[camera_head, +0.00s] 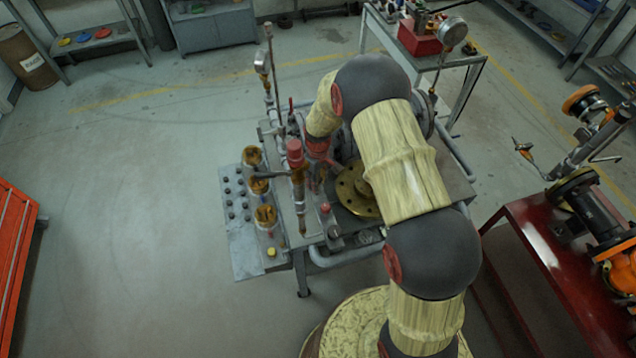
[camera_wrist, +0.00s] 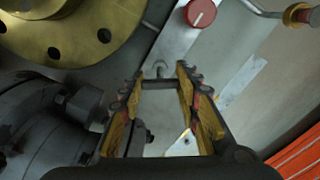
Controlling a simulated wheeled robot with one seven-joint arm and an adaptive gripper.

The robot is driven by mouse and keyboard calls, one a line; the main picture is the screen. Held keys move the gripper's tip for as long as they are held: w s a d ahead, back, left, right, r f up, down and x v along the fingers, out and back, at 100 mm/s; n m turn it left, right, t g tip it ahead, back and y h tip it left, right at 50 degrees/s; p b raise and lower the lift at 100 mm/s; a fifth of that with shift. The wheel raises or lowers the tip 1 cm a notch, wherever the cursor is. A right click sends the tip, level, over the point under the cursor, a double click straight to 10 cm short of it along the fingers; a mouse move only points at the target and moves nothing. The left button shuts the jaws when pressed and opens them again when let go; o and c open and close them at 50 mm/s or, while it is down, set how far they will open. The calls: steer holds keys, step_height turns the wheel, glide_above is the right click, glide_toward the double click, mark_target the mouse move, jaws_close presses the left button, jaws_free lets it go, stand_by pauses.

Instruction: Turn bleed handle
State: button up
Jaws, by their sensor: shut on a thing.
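The bleed handle (camera_wrist: 158,85) shows in the wrist view as a small dark crossbar with a light grey knob at its middle. It spans the gap between my fingertips. My gripper (camera_wrist: 160,76) is shut on it, one finger pad at each end of the bar. In the head view my arm bends over the grey valve bench, and its wrist points down at the bench's left part. My own arm mostly hides the handle there, so I cannot make out its angle in that view.
A brass flange (camera_wrist: 62,30) and dark bolted pipe body (camera_wrist: 45,125) lie close left of my fingers. A red dial knob (camera_wrist: 199,13) is beyond them. In the head view a red-capped upright fitting (camera_head: 296,165) stands close by. Open floor (camera_head: 150,220) lies left.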

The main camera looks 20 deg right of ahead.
steer(key=n, duration=0.5)
steer(key=shift+n+b, duration=0.3)
steer(key=shift+b, duration=0.1)
steer(key=shift+n, duration=2.2)
steer(key=o, duration=1.2)
steer(key=shift+r, duration=0.1)
step_height(320, 180, up, 12)
